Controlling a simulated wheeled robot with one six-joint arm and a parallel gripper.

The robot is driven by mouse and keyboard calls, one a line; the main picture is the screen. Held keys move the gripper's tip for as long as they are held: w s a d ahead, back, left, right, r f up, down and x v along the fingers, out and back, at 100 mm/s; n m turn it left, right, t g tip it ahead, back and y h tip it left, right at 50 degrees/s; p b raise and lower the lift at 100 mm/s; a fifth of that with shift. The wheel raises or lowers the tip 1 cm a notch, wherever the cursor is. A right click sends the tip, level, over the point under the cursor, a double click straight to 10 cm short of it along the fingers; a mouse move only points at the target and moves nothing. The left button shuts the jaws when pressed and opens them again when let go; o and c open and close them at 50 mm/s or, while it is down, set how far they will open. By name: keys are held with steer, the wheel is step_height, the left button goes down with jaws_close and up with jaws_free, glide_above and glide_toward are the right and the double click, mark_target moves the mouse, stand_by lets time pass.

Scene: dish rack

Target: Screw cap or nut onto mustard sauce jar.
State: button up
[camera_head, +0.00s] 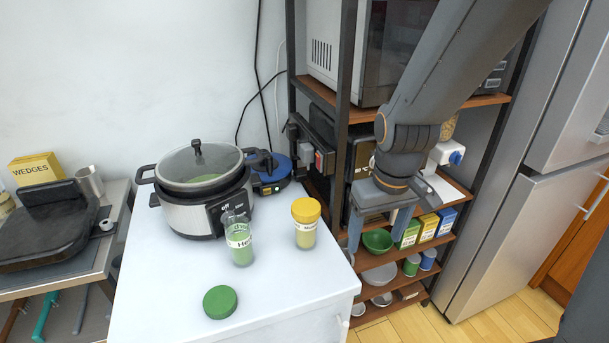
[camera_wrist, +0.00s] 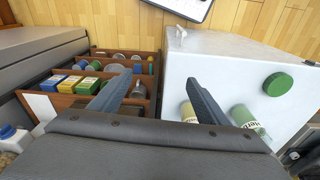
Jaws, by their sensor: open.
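The mustard jar (camera_head: 306,238) stands upright on the white counter, with a pale label. A yellow cap (camera_head: 306,209) sits on its top; I cannot tell how tightly. In the wrist view the jar (camera_wrist: 187,113) shows beside my right finger, which partly hides it; its cap is out of sight there. My gripper (camera_head: 375,243) is open and empty, pointing down to the right of the jar and apart from it. In the wrist view its fingers (camera_wrist: 160,82) are spread with nothing between them.
An open herb jar (camera_head: 240,250) stands left of the mustard jar. A green cap (camera_head: 220,302) lies in front. A cooker (camera_head: 203,205) and a blue round item (camera_head: 270,178) stand behind. A shelf rack (camera_head: 400,262) with bowls and boxes is at right. The counter's front right is clear.

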steer(key=w+a+r+n+p, duration=0.3)
steer(key=w+a+n+p, duration=0.1)
steer(key=w+a+n, duration=0.35)
steer(key=n+g+p, duration=0.1)
steer(key=n+p, duration=0.1)
steer(key=n, duration=0.6)
glide_above(306, 206)
steer(key=shift+r+m, duration=0.25)
steer(key=shift+f, duration=0.15)
steer(key=shift+f+b, duration=1.7)
steer(key=shift+f, duration=0.45)
steer(key=c, duration=1.1)
steer(key=shift+o, duration=0.2)
